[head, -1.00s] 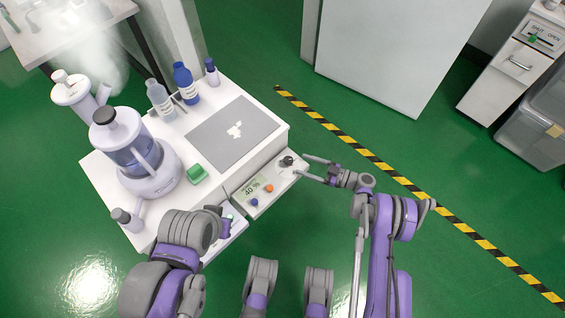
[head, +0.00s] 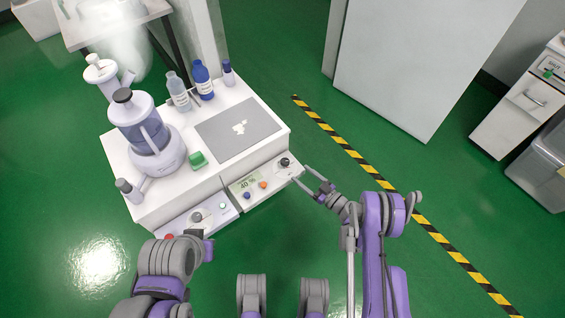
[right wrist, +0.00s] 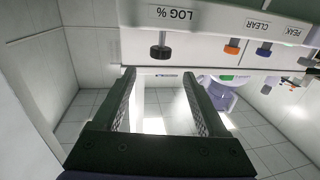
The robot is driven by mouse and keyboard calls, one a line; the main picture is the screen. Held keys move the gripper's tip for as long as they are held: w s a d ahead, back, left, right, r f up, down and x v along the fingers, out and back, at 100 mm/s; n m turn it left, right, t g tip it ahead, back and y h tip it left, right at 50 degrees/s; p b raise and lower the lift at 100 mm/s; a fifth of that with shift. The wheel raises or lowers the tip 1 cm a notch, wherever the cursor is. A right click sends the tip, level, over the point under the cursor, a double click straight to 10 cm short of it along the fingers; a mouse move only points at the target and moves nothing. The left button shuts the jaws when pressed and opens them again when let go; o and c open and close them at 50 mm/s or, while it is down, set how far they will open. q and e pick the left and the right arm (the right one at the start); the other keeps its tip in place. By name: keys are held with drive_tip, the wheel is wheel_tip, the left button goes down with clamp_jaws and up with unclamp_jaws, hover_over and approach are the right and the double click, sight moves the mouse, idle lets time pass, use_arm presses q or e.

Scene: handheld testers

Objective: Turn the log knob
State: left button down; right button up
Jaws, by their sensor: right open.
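The log knob is a small black knob (head: 285,161) on the front panel of the tester (head: 262,182), at the panel's right end. In the right wrist view the black knob (right wrist: 161,50) sits below a "LOG %" label. My right gripper (head: 300,174) is open and empty, just to the lower right of the knob in the head view. In the right wrist view its two fingers (right wrist: 159,75) point at the panel, with the knob ahead of the gap and apart from them. My left gripper (head: 206,247) is at lower left, its fingers mostly hidden.
Orange (right wrist: 232,46) and blue (right wrist: 264,48) knobs sit beside the log knob. A second panel (head: 205,217) with a red button adjoins the tester.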

sight(288, 164)
drive_tip(key=b+x, duration=0.1)
drive_tip(key=x, duration=0.9)
clamp_jaws()
